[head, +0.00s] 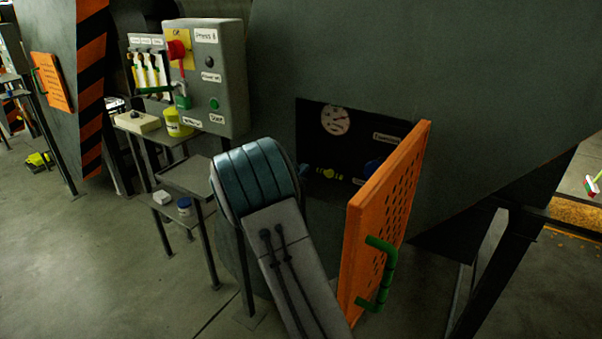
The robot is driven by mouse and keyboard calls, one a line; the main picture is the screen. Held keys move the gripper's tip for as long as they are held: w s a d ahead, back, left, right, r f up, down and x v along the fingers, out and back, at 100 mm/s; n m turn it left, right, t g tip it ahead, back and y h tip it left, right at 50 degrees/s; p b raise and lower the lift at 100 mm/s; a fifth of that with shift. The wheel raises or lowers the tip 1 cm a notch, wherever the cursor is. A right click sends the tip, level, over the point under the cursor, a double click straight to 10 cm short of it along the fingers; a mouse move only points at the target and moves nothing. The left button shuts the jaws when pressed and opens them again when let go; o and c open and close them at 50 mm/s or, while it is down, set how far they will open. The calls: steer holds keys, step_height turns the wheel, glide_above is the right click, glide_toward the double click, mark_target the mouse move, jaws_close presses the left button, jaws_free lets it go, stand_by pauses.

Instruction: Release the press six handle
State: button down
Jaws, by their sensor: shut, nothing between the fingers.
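An orange perforated door (385,215) stands swung open at the dark opening (312,145) in the big grey machine body. A green handle (388,272) is on the door's face toward the right, and no fingers are seen around it. The grey control box (228,85) at upper left has a label reading "Press" and a digit that looks like 6 or 8. My arm, with a teal joint and a grey link, fills the lower middle in front of the machine. My gripper is not in view, so its place relative to the handle cannot be told.
Inside the opening are a round dial (335,121) and a yellow fitting (325,173). A dark support leg (492,275) stands at right. The floor at lower left is clear.

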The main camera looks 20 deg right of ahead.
mark_target(331, 171)
steer(key=w+d+f, duration=0.1)
steer(key=d, duration=0.1)
steer(key=w+d, duration=0.2)
steer(key=w+d+f+p, duration=0.1)
steer(key=d, duration=0.1)
steer(key=shift+w+f, duration=0.3)
steer(key=shift+w, duration=0.1)
steer(key=shift+d+f, duration=0.2)
steer(key=shift+f, duration=0.4)
